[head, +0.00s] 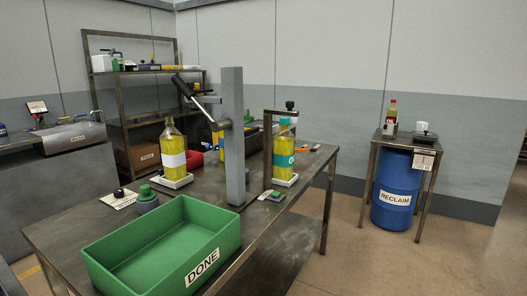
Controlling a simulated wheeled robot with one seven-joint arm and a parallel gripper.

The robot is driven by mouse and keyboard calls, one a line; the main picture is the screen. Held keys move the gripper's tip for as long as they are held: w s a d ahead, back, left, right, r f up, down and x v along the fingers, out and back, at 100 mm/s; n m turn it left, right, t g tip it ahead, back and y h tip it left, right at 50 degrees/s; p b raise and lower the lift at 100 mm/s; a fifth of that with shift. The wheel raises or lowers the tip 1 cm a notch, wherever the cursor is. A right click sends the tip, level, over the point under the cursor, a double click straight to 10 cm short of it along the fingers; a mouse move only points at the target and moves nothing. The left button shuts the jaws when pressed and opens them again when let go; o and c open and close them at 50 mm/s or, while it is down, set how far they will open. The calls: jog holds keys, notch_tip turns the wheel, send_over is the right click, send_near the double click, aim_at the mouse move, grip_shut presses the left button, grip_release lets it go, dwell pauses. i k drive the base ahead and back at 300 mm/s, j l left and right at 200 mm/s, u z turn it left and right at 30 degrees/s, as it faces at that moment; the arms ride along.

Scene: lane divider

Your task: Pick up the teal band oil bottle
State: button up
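The teal band oil bottle (284,172) stands upright on a small white pad on the metal workbench, right of a tall grey post (234,130). It holds yellow oil and has a teal band and a teal cap. A dark bracket frame stands close beside it on the left and above. A similar yellow oil bottle with a white band (173,142) stands on another white pad left of the post. Part of a yellow bottle with a blue label (221,147) shows behind the post, mostly hidden. My gripper is not in view.
A green DONE tray (215,236), empty, sits at the bench's (60,228) front. A lever with a black handle (184,87) sticks out left of the post. A blue RECLAIM barrel (391,212) stands under a side table at right. Open floor lies between bench and barrel.

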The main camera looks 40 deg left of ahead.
aim_at(284, 141)
jog(key=i+u, duration=0.2)
jog(key=i, duration=0.75)
jog(key=i+l+u, duration=0.2)
jog(key=i, duration=0.7)
jog(key=i+l+u, duration=0.1)
jog(key=i+u, duration=0.15)
jog(key=i, duration=0.15)
jog(key=i+l+u, duration=0.25)
jog(key=i, duration=0.15)
jog(key=i+l+u, duration=0.25)
jog(key=i, duration=0.15)
